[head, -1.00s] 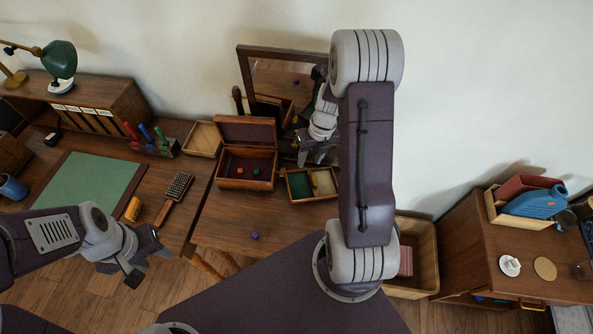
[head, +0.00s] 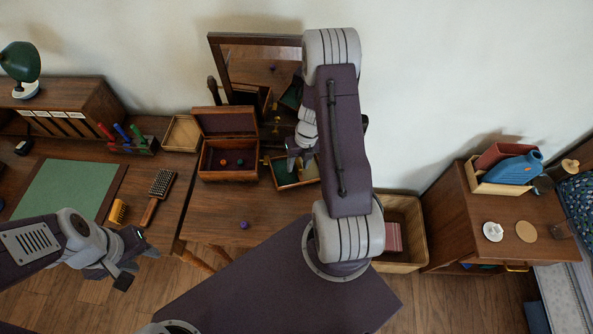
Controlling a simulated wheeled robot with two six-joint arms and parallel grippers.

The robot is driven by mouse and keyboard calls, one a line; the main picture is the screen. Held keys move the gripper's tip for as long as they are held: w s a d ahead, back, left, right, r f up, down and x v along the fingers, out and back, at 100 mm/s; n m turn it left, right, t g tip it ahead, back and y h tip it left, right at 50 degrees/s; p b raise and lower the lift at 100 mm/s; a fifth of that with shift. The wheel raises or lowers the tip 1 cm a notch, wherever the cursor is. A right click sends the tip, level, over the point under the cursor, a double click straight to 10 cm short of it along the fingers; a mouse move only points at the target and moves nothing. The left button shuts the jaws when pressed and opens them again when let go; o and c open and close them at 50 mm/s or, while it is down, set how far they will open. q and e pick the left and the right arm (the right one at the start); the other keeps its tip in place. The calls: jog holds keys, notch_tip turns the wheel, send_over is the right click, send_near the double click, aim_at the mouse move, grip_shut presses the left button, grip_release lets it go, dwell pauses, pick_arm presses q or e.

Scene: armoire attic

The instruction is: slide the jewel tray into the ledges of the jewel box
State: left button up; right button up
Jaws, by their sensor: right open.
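The jewel box (head: 229,175) is a wooden box on the dresser top with its lid raised; a red and a teal jewel show inside. Its inner ledges are too small to make out. The jewel tray (head: 284,184), a small wooden tray with a green-lined and a tan part, lies just right of the box. My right gripper (head: 300,165) is open over the tray and hides part of it; I cannot tell whether it touches. My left gripper (head: 138,263) looks open and empty, low at the left in front of the desk.
A purple ball (head: 244,225) lies near the dresser's front edge. A mirror (head: 262,66) stands behind the box. An empty wooden tray (head: 182,134), a brush (head: 157,190) and a green mat (head: 66,189) are to the left.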

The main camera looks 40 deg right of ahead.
jog(key=shift+w+f, duration=0.1)
jog(key=shift+f, duration=0.2)
jog(key=shift+r, duration=0.1)
grip_shut()
